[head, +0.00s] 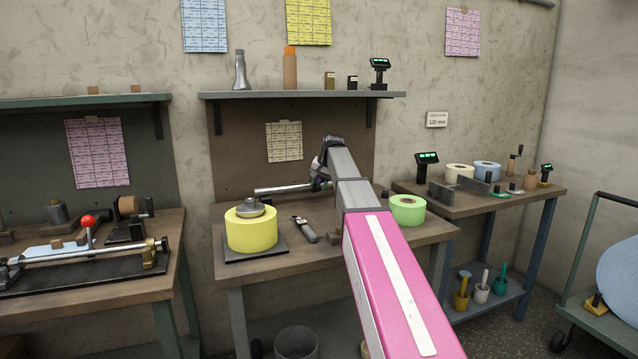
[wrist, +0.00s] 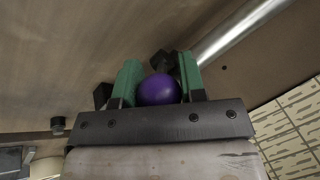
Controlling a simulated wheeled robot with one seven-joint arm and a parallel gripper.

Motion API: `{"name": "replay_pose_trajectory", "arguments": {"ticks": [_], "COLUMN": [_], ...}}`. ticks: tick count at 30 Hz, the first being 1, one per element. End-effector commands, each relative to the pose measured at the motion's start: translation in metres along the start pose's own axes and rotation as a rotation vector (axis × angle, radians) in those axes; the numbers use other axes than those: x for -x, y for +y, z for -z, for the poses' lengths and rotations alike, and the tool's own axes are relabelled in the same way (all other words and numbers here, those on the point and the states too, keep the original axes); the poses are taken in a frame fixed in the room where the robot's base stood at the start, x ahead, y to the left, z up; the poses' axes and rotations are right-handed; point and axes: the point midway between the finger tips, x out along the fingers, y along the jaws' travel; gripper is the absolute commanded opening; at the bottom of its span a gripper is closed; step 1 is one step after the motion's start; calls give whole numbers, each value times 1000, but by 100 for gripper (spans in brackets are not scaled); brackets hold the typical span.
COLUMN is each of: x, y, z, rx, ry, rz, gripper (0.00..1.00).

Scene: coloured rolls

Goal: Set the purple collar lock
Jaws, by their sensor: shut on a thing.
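In the wrist view a round purple knob (wrist: 158,90), the purple collar lock's handle by its colour, sits between the two green finger pads. My gripper (wrist: 158,78) is shut on it. A dark block shows just past the knob, beside a steel shaft (wrist: 232,32) that runs off to the upper right. In the head view my gripper (head: 322,176) is at the right end of the horizontal steel shaft (head: 284,188), above the middle bench. My arm hides the knob and most of the collar there.
The middle bench (head: 385,233) holds a yellow roll (head: 251,230) on a dark plate, a black-handled tool (head: 304,229) and a green roll (head: 407,210). A shelf (head: 300,95) with bottles hangs above. The left bench carries another shaft (head: 85,254) and a red-knobbed lever (head: 88,221).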

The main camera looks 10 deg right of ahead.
Motion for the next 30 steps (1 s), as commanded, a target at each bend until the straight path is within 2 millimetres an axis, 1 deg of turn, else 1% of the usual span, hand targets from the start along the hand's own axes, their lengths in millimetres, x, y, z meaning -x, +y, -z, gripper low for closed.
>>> {"name": "replay_pose_trajectory", "arguments": {"ticks": [1,12,21,30], "x": [0,-8,-16,-21], "y": [3,12,17,18], "z": [-7,-17,-20,-21], "rx": [7,61,100,126], "ry": [36,321,523,649], "rz": [24,218,356,441], "gripper": [0,0,0,0]}}
